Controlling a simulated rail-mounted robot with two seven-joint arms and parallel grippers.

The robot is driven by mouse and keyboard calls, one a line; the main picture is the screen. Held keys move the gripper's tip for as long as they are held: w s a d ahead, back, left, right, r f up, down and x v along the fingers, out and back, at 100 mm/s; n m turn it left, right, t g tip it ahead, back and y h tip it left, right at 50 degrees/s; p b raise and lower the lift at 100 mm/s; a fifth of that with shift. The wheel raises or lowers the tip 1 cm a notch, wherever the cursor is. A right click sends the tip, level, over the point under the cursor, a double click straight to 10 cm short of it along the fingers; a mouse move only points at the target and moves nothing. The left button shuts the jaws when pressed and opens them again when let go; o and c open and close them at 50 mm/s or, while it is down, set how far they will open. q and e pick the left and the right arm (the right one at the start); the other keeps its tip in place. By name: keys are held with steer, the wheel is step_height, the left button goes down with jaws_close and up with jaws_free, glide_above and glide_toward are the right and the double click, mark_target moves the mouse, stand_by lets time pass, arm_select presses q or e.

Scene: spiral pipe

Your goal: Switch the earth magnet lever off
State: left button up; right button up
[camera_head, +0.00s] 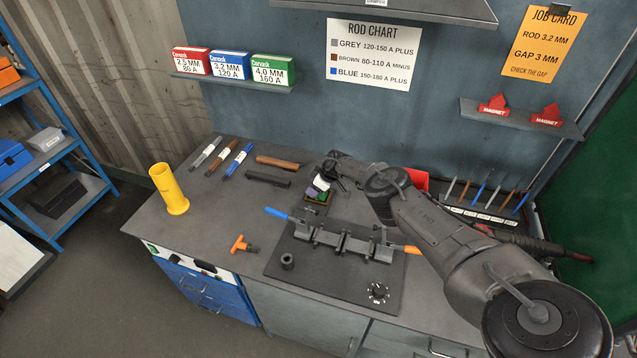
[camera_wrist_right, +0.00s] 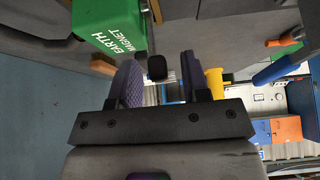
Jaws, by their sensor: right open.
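The earth magnet is a green block with white lettering (camera_wrist_right: 112,32) at the top of the right wrist view. In the head view a small green patch of it (camera_head: 320,197) shows below my right gripper (camera_head: 322,184), at the back middle of the bench. A black knob, which looks like its lever (camera_wrist_right: 157,68), stands between the two purple finger pads in the wrist view. My right gripper (camera_wrist_right: 160,76) is open around it, with gaps visible on both sides. Most of the magnet is hidden in the head view by my gripper and wrist. My left gripper is not in view.
A dark plate with a pipe jig (camera_head: 340,240) lies in front of the gripper. A yellow cylinder (camera_head: 169,190) and an orange-handled tool (camera_head: 242,245) are to the left. A rod rack (camera_head: 486,213) stands right of my arm.

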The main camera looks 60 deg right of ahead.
steer(key=p+v, duration=1)
steer(key=v, duration=0.3)
steer(key=shift+s+r, duration=0.2)
steer(key=shift+r, duration=0.1)
